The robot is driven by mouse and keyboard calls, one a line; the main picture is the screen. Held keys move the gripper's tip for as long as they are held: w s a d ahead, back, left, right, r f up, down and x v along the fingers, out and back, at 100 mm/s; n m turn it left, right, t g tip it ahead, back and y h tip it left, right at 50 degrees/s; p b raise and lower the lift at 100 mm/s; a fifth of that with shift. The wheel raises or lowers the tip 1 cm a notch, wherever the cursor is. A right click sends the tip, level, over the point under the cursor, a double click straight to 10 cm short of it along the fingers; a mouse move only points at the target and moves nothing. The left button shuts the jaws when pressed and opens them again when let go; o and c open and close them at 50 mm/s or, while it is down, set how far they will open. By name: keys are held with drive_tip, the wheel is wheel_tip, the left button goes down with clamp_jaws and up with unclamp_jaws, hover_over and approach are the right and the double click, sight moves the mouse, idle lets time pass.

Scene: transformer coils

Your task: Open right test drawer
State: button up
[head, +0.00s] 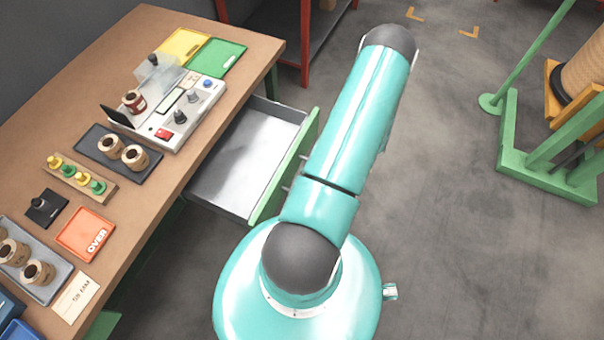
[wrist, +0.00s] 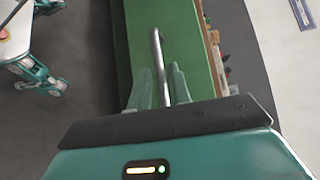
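The right test drawer (head: 235,165) stands open under the workbench. Its grey interior looks empty. Its green front (head: 290,165) faces my teal arm, and part of it is hidden behind the arm. In the wrist view the green drawer front (wrist: 178,40) runs up the picture, with a slim metal handle (wrist: 157,48) on it. My gripper (wrist: 162,84) is at this handle, one finger on each side of the bar. The fingers are close together and look shut on it. The head view hides my gripper behind the arm.
The wooden workbench (head: 165,205) carries a test panel (head: 180,110), trays and several coils. A red-framed shelf (head: 305,40) stands behind. A green stand (head: 550,180) with a large coil is at the right. The grey floor between is clear.

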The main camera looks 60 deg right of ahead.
drive_tip(key=v, duration=1)
drive_tip(key=shift+d, duration=0.2)
drive_tip(key=shift+s, duration=0.1)
drive_tip(key=w+a+r+n+g+h, duration=0.25)
drive_tip(key=w+a+r+g, duration=0.3)
drive_tip(key=w+r, duration=0.55)
drive_tip(key=w+a+r+n+g+h, duration=0.25)
drive_tip(key=w+a+r+g, duration=0.3)
drive_tip(key=w+r, duration=0.6)
drive_tip(key=a+r+n+t+h, duration=0.2)
drive_tip(key=a+r, duration=0.6)
drive_tip(key=a, duration=0.5)
drive_tip(key=a+r+n+t+h, duration=0.3)
drive_tip(key=a+r, duration=0.5)
drive_tip(key=a, duration=0.5)
drive_tip(key=shift+s+a+t+h, duration=0.3)
drive_tip(key=shift+h, duration=0.6)
